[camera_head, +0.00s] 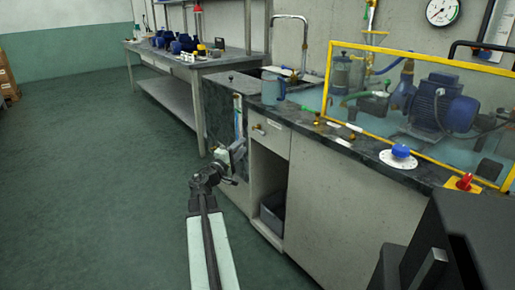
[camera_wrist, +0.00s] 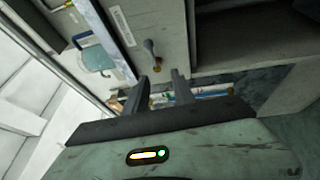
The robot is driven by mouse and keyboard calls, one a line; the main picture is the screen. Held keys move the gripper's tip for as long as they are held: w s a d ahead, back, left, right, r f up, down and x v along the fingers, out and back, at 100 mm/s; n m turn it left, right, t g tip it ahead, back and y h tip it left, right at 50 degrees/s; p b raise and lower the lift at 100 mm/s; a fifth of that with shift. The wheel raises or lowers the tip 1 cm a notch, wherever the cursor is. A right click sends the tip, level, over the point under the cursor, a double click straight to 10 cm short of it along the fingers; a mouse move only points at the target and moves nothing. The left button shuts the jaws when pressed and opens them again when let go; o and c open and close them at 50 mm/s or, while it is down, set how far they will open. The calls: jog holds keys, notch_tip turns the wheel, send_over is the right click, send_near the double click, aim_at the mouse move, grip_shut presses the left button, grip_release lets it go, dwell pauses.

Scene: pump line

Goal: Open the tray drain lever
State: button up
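A small lever-like handle with a brass end (camera_wrist: 152,52) sticks out of the pale front panel beside a white label. It also shows as a small brass piece (camera_head: 258,127) in the head view. I take it for the drain lever, but cannot read the label. My gripper (camera_wrist: 160,78) is open and empty, with a clear gap between its two dark fingers. In the wrist view the handle lies just beyond the fingertips, apparently apart from them. In the head view my gripper (camera_head: 237,152) is below and left of the handle, near the cabinet's end.
An open cabinet bay (camera_head: 269,180) with a grey bin (camera_head: 272,212) is below the panel. A yellow-framed clear guard (camera_head: 372,48) screens the pump (camera_head: 443,105). The green floor at left is clear.

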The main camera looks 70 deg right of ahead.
aim_at(258, 131)
jog(key=s+d+r+n+p, duration=0.1)
jog(key=s+d+r, duration=0.1)
jog(key=d, duration=0.7)
jog(key=shift+s+d+r, duration=0.15)
jog(key=shift+s, duration=0.55)
grip_shut()
dwell(0.7)
